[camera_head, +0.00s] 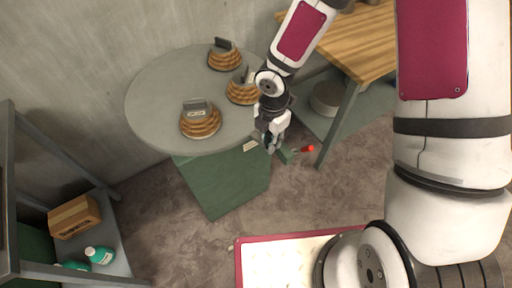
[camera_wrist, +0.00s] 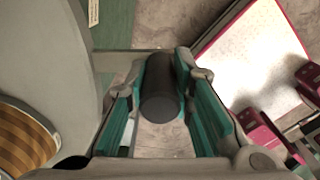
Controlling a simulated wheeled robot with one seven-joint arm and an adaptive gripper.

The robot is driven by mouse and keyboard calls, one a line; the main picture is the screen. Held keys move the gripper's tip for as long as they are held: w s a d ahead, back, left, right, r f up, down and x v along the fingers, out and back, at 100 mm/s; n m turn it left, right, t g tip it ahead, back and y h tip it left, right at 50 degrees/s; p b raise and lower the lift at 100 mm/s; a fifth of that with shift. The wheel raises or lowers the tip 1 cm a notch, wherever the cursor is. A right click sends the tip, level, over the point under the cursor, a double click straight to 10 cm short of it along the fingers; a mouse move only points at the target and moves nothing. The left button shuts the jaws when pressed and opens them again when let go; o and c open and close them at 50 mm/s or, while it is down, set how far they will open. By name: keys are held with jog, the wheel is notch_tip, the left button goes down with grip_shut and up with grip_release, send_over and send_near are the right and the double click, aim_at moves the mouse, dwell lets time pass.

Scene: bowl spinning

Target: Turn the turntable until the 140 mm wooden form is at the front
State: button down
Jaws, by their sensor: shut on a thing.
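The round grey turntable (camera_head: 155,105) stands on a green cabinet against the wall. Three stepped wooden forms sit on it: one at the front (camera_head: 200,124), one at the right (camera_head: 241,94), one at the back (camera_head: 224,60). Each has a grey label plate; the print is too small to read. My gripper (camera_head: 268,145) is at the turntable's right edge. In the wrist view my gripper (camera_wrist: 160,100) is shut on a dark cylindrical handle (camera_wrist: 160,92), between its teal-lined fingers. The turntable (camera_wrist: 40,50) and part of a wooden form (camera_wrist: 20,140) show at left.
A green part with a red knob (camera_head: 308,149) sticks out right of the cabinet (camera_head: 225,185). A wooden bench (camera_head: 370,45) stands at the right. A shelf at the left holds a cardboard box (camera_head: 74,216) and green-and-white bottles (camera_head: 100,255).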

jog(key=w+d+n, duration=0.5)
jog(key=w+d, duration=0.4)
jog(key=w, duration=0.2)
jog(key=shift+w+d, duration=0.15)
dwell(0.3)
jog(key=c, duration=1.4)
grip_release()
jog(key=shift+r, duration=0.15)
notch_tip(320, 180, up, 12)
